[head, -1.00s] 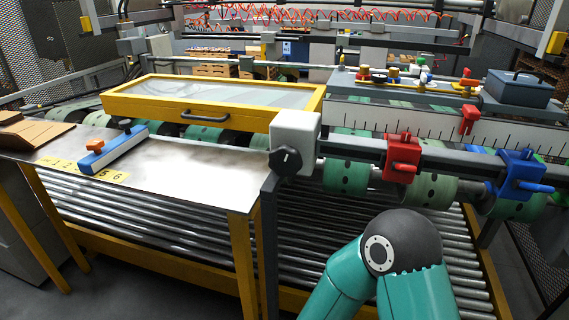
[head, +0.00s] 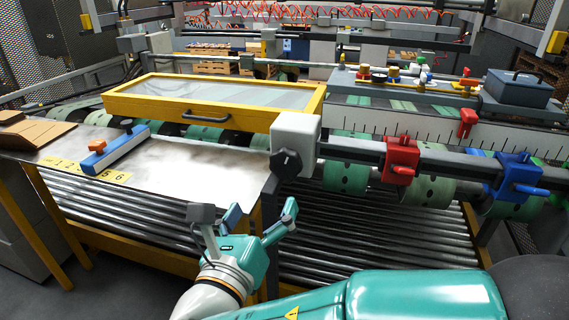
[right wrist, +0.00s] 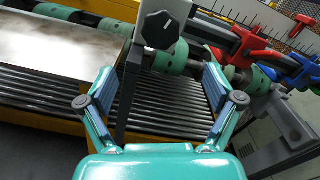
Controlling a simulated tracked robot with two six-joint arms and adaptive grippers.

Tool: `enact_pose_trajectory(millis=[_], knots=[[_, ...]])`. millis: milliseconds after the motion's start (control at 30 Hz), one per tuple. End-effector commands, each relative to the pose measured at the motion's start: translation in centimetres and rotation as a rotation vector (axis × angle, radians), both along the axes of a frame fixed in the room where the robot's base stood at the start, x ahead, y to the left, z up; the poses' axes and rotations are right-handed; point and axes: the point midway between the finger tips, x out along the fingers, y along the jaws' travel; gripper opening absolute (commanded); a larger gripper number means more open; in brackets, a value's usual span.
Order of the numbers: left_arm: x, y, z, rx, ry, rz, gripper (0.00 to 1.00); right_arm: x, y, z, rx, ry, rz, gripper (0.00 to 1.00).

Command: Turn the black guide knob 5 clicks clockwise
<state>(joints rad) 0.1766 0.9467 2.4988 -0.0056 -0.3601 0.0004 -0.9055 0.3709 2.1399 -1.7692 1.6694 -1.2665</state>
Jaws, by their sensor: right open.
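The black guide knob (head: 287,160) is on the front of a light grey box (head: 297,128) at the left end of a dark rail. It also shows in the right wrist view (right wrist: 160,28), beyond and between the fingers. My right gripper (head: 261,214) is open and empty, in front of and below the knob, apart from it. In the right wrist view my right gripper (right wrist: 164,101) has both fingers spread with nothing between them. My left gripper is in neither view.
A metal table (head: 200,166) with a blue block (head: 115,150) lies left of the knob. A red clamp (head: 401,160) and a blue clamp (head: 517,175) sit on the rail to the right. Rollers (head: 350,230) run below. A yellow-framed panel (head: 210,102) is behind.

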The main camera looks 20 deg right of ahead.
Motion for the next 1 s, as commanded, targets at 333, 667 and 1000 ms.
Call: enact_pose_trajectory(millis=[333,667,1000], knots=[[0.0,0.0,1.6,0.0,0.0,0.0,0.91,6.2,-4.4,0.1,0.003,0.004,-0.008,0.91],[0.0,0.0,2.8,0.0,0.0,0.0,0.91,10.7,-7.4,0.0,0.002,0.003,-0.005,0.91],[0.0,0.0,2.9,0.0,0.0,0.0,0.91,11.7,-8.0,-0.1,0.003,0.002,-0.002,0.91]])
